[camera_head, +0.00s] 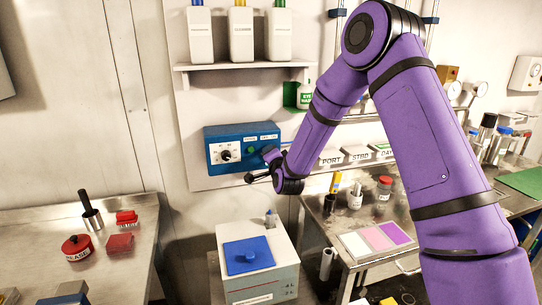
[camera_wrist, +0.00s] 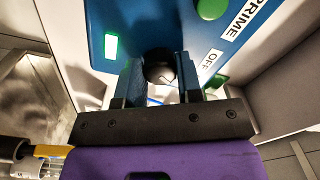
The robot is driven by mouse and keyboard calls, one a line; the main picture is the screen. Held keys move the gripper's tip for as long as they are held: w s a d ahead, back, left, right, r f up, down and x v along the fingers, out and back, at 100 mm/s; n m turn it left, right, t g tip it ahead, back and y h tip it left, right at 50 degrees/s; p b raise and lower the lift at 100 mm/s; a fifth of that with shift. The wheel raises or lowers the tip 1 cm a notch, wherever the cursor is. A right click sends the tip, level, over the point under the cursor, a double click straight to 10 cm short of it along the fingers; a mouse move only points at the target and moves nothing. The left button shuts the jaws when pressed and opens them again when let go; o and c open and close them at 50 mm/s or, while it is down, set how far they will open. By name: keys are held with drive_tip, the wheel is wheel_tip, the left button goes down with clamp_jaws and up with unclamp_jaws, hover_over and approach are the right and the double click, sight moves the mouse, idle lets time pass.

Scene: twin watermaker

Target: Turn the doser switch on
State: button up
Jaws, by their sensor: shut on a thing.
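The doser is a blue box (camera_head: 240,134) on the wall panel, with a round dial (camera_head: 225,153) at its left and a green button (camera_head: 252,150) beside it. My gripper (camera_head: 265,158) is at the box's right end and hides part of its face. In the wrist view my gripper (camera_wrist: 160,82) has its two blue fingers closed on a round black switch knob (camera_wrist: 159,66). Labels reading "PRIME" and "OFF" are to the right of the knob. A bright green lamp (camera_wrist: 111,46) glows to its left. The knob's pointer direction is unclear.
A shelf (camera_head: 240,66) with several white bottles is above the doser. A white box with a blue lid (camera_head: 248,254) stands below. A steel table (camera_head: 40,225) is at left. A bench (camera_head: 350,262) with coloured pads is at right.

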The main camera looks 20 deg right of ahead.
drive_tip(key=o, duration=0.9)
drive_tip(key=s, duration=1)
drive_tip(key=shift+s, duration=0.4)
drive_tip(key=s+d+r+n+g, duration=0.3)
drive_tip(key=s+r+n+g, duration=0.4)
drive_tip(key=s+r, duration=0.6)
drive_tip(key=s+d+r+n+g, duration=0.1)
drive_tip(key=s+r+g, duration=0.1)
drive_tip(key=s, duration=0.6)
drive_tip(key=s+d+r+n+g, duration=0.1)
drive_tip(key=s+r+n+g, duration=0.1)
drive_tip(key=s, duration=0.6)
drive_tip(key=s+d+r+n+g, duration=0.1)
drive_tip(key=s+d+r+n, duration=0.1)
drive_tip(key=s, duration=0.7)
drive_tip(key=shift+r+g, duration=0.1)
drive_tip(key=shift+g, duration=0.3)
